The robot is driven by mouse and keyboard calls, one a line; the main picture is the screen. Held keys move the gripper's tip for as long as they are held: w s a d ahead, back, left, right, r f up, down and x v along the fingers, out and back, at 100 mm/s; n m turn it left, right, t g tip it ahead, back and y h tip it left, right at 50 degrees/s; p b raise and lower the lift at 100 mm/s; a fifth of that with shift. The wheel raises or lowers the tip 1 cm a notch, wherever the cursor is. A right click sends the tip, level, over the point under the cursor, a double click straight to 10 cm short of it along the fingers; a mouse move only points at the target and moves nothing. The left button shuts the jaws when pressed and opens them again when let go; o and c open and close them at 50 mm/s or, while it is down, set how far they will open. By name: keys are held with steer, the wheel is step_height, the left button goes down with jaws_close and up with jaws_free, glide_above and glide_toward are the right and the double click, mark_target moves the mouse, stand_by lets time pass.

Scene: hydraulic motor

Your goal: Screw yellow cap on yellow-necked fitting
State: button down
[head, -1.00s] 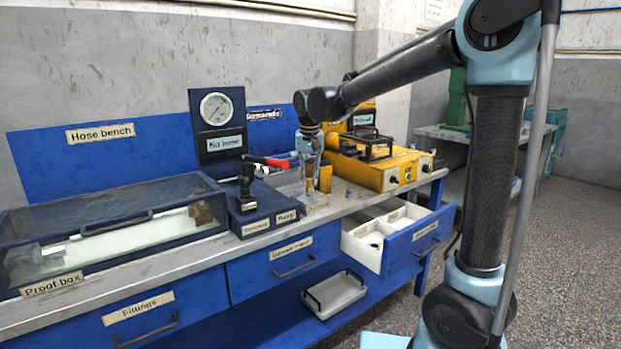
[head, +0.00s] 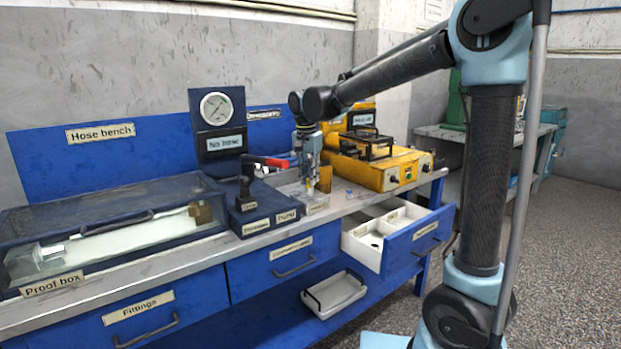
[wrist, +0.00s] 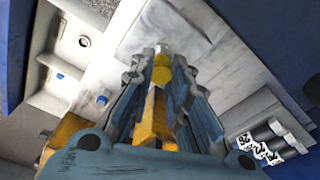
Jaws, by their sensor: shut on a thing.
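My gripper (head: 309,188) points down over the bench, just in front of the yellow machine. In the wrist view my gripper (wrist: 161,88) is shut on a yellow piece that looks like the yellow cap (wrist: 161,76). A small pale tip shows just beyond it; I cannot tell whether this belongs to the cap or to a fitting. In the head view the cap is too small to make out. I cannot pick out the yellow-necked fitting with certainty. A small labelled holder (head: 318,208) stands on the bench by the fingertips.
A small blue-topped piece (head: 348,193) stands on the bench to the right. The white-lined drawer (head: 392,255) is open at the front. The yellow machine (head: 385,168) stands behind. A red-handled press (head: 247,190) and the glass proof box (head: 110,225) are left.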

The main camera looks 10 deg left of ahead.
steer(key=shift+m, duration=0.3)
steer(key=shift+m, duration=0.4)
steer(key=c, duration=1.6)
jaws_free()
steer(key=shift+m, duration=0.3)
steer(key=n, duration=0.3)
steer(key=shift+n, duration=0.4)
steer(key=n, duration=0.3)
steer(key=shift+n+y, duration=0.3)
steer(key=shift+n, duration=1.5)
